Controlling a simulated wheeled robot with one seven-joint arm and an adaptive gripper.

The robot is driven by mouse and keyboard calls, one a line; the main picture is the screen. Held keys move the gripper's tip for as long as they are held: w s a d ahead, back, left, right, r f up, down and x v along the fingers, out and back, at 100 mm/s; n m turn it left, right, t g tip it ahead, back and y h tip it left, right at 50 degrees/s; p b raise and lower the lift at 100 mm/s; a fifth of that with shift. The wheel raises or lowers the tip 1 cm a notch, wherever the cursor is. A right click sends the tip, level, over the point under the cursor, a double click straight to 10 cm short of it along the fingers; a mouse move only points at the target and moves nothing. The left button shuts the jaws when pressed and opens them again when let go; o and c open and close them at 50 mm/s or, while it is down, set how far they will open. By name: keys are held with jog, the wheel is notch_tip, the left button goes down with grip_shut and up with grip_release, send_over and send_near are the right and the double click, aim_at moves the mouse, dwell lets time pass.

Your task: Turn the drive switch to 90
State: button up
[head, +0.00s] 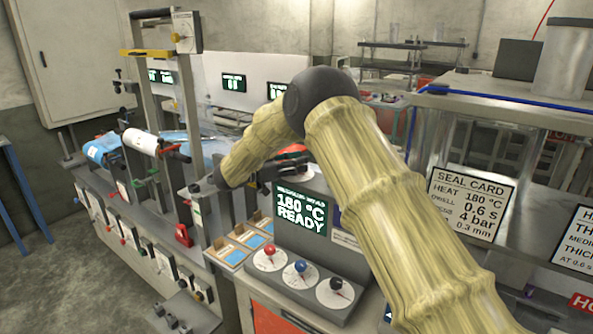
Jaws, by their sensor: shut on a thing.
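My arm, in a yellowish sleeve, reaches from the lower right over a dark elbow and down to the left. Its forearm ends in a dark ring beside a grey upright of the film machine (189,120). The machine's sloping front has a row of white plates with small knobs, such as a plate with a red knob (127,232) and a plate farther right (163,262). Their labels are too small to read, so I cannot tell which is the drive switch or where it points.
A grey control box (307,258) reads "180 °C READY" above red, blue and black dials. Small trays with blue pieces (240,246) lie beside it. A white roll (141,141) and blue film (101,149) are on the machine. A seal card (471,204) stands right. Floor at left is clear.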

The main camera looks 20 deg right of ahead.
jog(key=shift+f+m+g+b, duration=0.1)
jog(key=shift+m+g+b, duration=0.55)
jog(key=shift+m+g, duration=0.8)
jog(key=shift+m+g+b, duration=0.6)
jog(key=shift+m+g, duration=0.15)
jog(key=shift+g, duration=1.6)
jog(key=o, duration=1)
jog(key=shift+d, duration=0.1)
jog(key=shift+v, duration=6)
jog(key=shift+r, duration=0.25)
